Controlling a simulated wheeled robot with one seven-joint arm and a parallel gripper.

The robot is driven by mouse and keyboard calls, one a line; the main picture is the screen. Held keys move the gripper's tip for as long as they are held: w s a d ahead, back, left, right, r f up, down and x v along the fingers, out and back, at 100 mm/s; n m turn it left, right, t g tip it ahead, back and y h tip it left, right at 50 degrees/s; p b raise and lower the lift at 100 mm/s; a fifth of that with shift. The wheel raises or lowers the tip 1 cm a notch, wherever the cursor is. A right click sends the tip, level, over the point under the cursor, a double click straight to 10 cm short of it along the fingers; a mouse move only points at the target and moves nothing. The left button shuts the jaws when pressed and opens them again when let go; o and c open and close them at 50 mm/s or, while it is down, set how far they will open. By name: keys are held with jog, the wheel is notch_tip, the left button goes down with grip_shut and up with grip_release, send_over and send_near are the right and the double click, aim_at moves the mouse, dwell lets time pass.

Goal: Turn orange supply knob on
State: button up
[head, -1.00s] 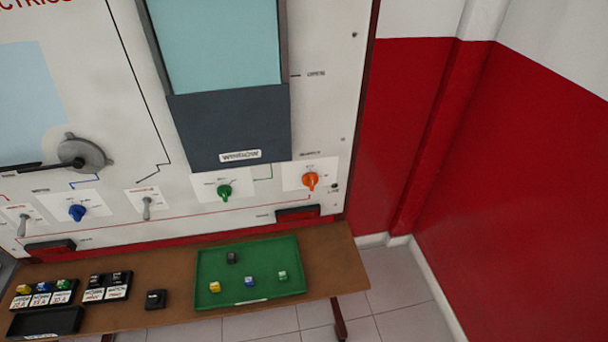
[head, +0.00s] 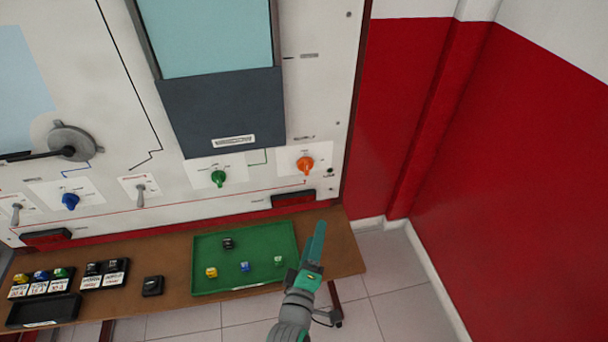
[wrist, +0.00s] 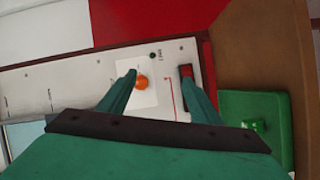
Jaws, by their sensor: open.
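The orange supply knob (head: 305,163) sits on a white plate at the lower right of the upright panel. It also shows in the wrist view (wrist: 142,83), between my fingers and close beside the left one. My gripper (head: 318,228) is in front of and below the knob in the head view, above the right end of the table. In the wrist view my gripper (wrist: 160,88) has its two green fingers spread wide apart, with nothing held. The gripper is apart from the knob as far as I can tell.
A green knob (head: 218,178) is left of the orange one. A red block (head: 293,199) sits on the panel below it. A green tray (head: 215,284) with several small cubes lies on the brown table (head: 345,255). A red wall (head: 520,170) stands at right.

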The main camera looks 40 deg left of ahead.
aim_at(305, 171)
jog(key=w+a+r+n+y, duration=0.1)
jog(key=w+a+r+n, duration=0.25)
jog(key=a+r, duration=0.35)
jog(key=x, duration=0.7)
jog(key=a+x, duration=0.1)
jog(key=x, duration=0.2)
jog(key=shift+a+f, duration=0.1)
jog(key=shift+f, duration=0.25)
jog(key=c, duration=1.1)
